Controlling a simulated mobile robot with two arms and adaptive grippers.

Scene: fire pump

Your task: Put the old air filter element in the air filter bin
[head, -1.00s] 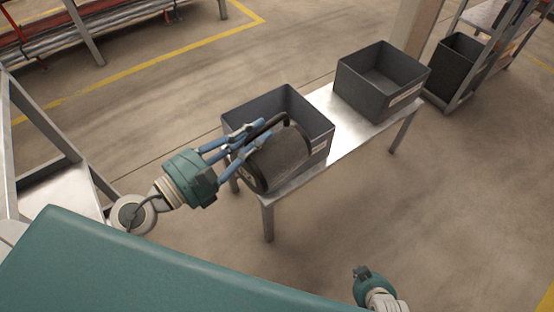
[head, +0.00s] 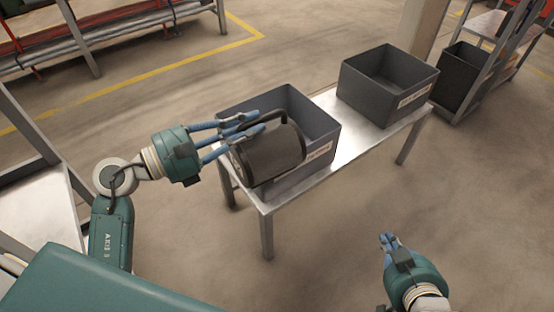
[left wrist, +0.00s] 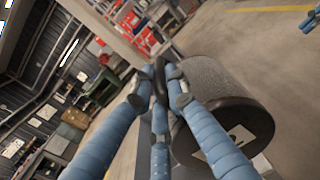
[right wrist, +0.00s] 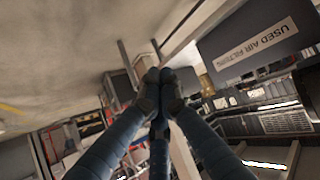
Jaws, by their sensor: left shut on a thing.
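The old air filter element (head: 272,152) is a dark grey cylinder with black end rims and a handle. My left gripper (head: 253,124) is shut on its handle, and the element hangs over the near part of the near grey bin (head: 320,128), hiding much of its inside. Its clearance from the bin is unclear. In the left wrist view the element (left wrist: 222,88) lies right of the fingers. A label reading "USED AIR FILTERS" shows on a dark bin (right wrist: 228,42) in the right wrist view. My right gripper (head: 388,240) is shut and empty, low right of the table.
The metal table (head: 345,125) also carries a second, empty grey bin (head: 388,80) at its far end. A black bin (head: 462,75) stands by a rack at the far right. A metal frame is at the left. The floor right of the table is clear.

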